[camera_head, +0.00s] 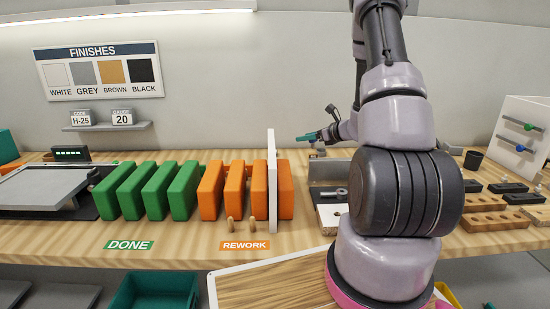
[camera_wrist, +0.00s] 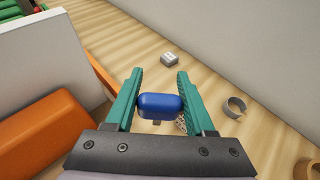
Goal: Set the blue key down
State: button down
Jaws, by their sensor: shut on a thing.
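My gripper (camera_wrist: 158,92) has teal fingers and is shut on the blue key (camera_wrist: 160,106), whose rounded blue handle sits between them. A small part shows below the handle, but most of the key's lower end is hidden. In the head view my gripper (camera_head: 306,138) is above the back of the bench, right of the white upright panel. The key cannot be made out there.
The wooden bench (camera_head: 300,238) carries orange blocks (camera_head: 210,190), green blocks (camera_head: 185,190) and a white upright panel (camera_head: 272,180). In the wrist view, a small grey block (camera_wrist: 169,60) and grey ring (camera_wrist: 235,106) lie on the bench near the wall.

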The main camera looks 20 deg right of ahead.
jog(key=w+a, duration=0.1)
jog(key=w, duration=0.2)
send_over(295, 153)
jog(key=f, duration=0.5)
jog(key=shift+s+a+f, duration=0.1)
jog(key=shift+s+f, duration=0.3)
jog(key=shift+w+f, duration=0.2)
jog(key=shift+f, duration=2.6)
jog(key=shift+f, duration=0.1)
jog(key=shift+c, duration=1.3)
grip_release()
